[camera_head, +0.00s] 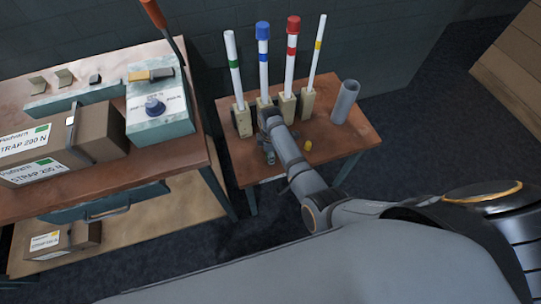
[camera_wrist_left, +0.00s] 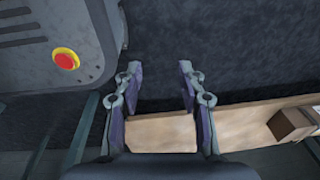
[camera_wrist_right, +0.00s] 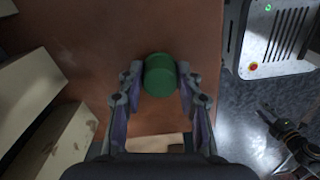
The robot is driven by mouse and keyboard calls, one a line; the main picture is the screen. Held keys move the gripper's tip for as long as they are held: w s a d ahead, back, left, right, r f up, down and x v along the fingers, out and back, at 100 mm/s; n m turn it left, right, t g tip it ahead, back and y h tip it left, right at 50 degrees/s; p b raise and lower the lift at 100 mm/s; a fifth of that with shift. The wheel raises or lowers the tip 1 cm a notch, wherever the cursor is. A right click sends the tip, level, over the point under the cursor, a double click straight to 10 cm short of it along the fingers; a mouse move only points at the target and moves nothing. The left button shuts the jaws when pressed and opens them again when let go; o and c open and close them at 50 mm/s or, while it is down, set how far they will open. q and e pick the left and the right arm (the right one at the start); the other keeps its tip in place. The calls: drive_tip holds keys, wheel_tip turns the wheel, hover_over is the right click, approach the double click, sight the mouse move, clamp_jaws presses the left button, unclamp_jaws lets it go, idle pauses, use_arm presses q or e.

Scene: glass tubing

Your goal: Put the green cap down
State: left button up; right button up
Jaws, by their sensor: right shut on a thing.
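The green cap (camera_wrist_right: 160,74) is between the fingertips of my right gripper (camera_wrist_right: 159,88), which is shut on it. The brown table top (camera_wrist_right: 115,45) is under it; I cannot tell whether the cap touches the table. In the head view my right gripper (camera_head: 268,153) is low at the front of the small table (camera_head: 236,160), before the tube stands, and the cap is mostly hidden. The green-banded tube (camera_head: 233,65) stands uncapped at the left of the row. My left gripper (camera_wrist_left: 156,90) is open and empty, away from the table.
The blue-capped tube (camera_head: 262,60), red-capped tube (camera_head: 291,55) and uncapped yellow-banded tube (camera_head: 317,50) stand beside it. A yellow cap (camera_head: 308,146) lies right of my gripper. A grey cylinder (camera_head: 345,101) stands at the right. The bench (camera_head: 190,150) holding boxes is left.

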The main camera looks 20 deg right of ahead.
drive_tip(key=shift+d+f, duration=0.1)
drive_tip(key=shift+f, duration=0.05)
use_arm(q)
drive_tip(key=shift+s, duration=0.75)
use_arm(e)
drive_tip(key=o, duration=0.8)
drive_tip(key=shift+r+p, duration=0.4)
drive_tip(key=shift+r, duration=0.15)
use_arm(q)
wheel_tip(320, 180, up, 14)
drive_tip(key=p, duration=1.2)
drive_tip(key=shift+f+p, duration=0.2)
drive_tip(key=shift+p, duration=0.2)
use_arm(e)
wheel_tip(320, 180, up, 11)
drive_tip(key=shift+r, duration=0.15)
use_arm(q)
drive_tip(key=shift+w, duration=0.1)
